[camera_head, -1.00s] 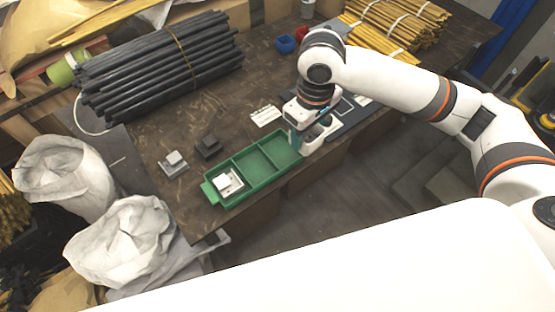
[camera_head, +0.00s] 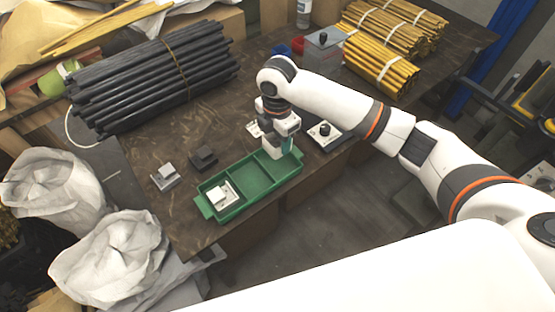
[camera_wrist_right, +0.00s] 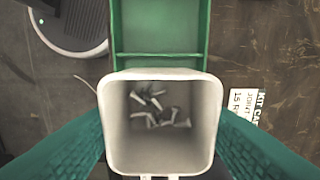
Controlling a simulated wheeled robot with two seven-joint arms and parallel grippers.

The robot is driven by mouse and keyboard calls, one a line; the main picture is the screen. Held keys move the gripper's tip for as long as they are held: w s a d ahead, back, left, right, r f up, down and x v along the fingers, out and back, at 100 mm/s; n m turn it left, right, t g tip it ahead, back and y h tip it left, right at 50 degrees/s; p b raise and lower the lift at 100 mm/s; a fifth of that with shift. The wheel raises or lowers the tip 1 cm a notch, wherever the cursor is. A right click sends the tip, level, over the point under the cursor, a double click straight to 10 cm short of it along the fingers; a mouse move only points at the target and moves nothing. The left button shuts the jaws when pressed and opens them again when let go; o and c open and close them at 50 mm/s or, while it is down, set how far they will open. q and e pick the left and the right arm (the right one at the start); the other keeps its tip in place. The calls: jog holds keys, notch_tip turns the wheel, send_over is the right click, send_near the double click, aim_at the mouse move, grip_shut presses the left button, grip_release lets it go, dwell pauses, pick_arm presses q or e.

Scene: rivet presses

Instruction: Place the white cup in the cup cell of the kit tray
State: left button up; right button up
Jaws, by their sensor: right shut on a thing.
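My right gripper (camera_head: 280,147) is over the right end cell of the green kit tray (camera_head: 262,197). In the right wrist view its teal fingers (camera_wrist_right: 160,140) close on both sides of the white cup (camera_wrist_right: 160,77), which is upright with several small grey rivets inside. The tray (camera_wrist_right: 160,56) shows beyond the cup. In the head view the cup is mostly hidden by the gripper; I cannot tell whether it touches the cell floor. The tray's left cell holds a whitish block (camera_head: 219,194); its middle cell is empty. My left gripper is not in view.
A light grey block (camera_head: 166,176) and a dark block (camera_head: 203,157) lie behind the tray. A printed card (camera_wrist_right: 242,108) lies beside it. A plate with a black knob (camera_head: 325,129) is to the right. Black rods (camera_head: 150,80) and yellow bundles (camera_head: 385,60) lie farther back.

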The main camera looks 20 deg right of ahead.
notch_tip(320, 180, down, 8)
jog(key=shift+r, duration=0.15)
dwell(0.4)
jog(key=o, duration=1)
notch_tip(320, 180, up, 12)
jog(key=shift+r, duration=0.1)
